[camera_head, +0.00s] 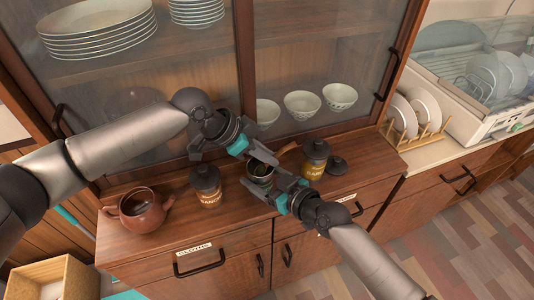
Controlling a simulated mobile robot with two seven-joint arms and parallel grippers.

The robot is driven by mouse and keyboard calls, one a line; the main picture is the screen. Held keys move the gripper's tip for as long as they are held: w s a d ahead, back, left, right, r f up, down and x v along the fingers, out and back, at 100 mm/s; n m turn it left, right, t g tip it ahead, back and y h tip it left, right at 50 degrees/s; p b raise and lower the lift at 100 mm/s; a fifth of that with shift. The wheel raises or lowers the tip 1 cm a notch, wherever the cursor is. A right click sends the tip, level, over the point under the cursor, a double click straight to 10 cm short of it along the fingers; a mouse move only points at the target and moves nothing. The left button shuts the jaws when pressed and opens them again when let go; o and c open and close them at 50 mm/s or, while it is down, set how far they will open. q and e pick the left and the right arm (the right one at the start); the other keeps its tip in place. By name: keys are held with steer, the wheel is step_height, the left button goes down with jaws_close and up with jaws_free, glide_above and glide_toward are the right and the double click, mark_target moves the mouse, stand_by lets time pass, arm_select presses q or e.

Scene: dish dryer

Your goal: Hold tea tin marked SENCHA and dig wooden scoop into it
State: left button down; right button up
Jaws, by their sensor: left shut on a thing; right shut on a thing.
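An open dark tin (260,183) with green contents stands upright on the wooden counter; its label is hidden from view, so I cannot read SENCHA on it. My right gripper (279,180) is shut on this tin from its right side. My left gripper (267,158) is above the tin's mouth, shut on the wooden scoop (288,147). The scoop's brown end sticks out right of the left fingers. Its other end is hidden, so I cannot tell how deep it sits in the tin.
A lidded orange-labelled tin (207,187) stands left, beside a brown teapot (145,211). A yellow-labelled tin (315,160) and a loose dark lid (336,165) are close on the right. Cabinet glass doors (320,60) rise behind. A dish dryer (480,90) stands far right.

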stand_by(0.3)
arm_select(q)
steer(key=shift+r, duration=3)
steer(key=y, duration=0.1)
steer(key=r+g+y, duration=0.1)
steer(key=shift+d+y, duration=0.15)
steer(key=shift+y, duration=0.15)
steer(key=y, duration=0.1)
steer(key=r+g+y, duration=0.1)
steer(key=y, duration=0.1)
arm_select(e)
steer(key=o, duration=1.4)
steer(key=shift+c, duration=0.2)
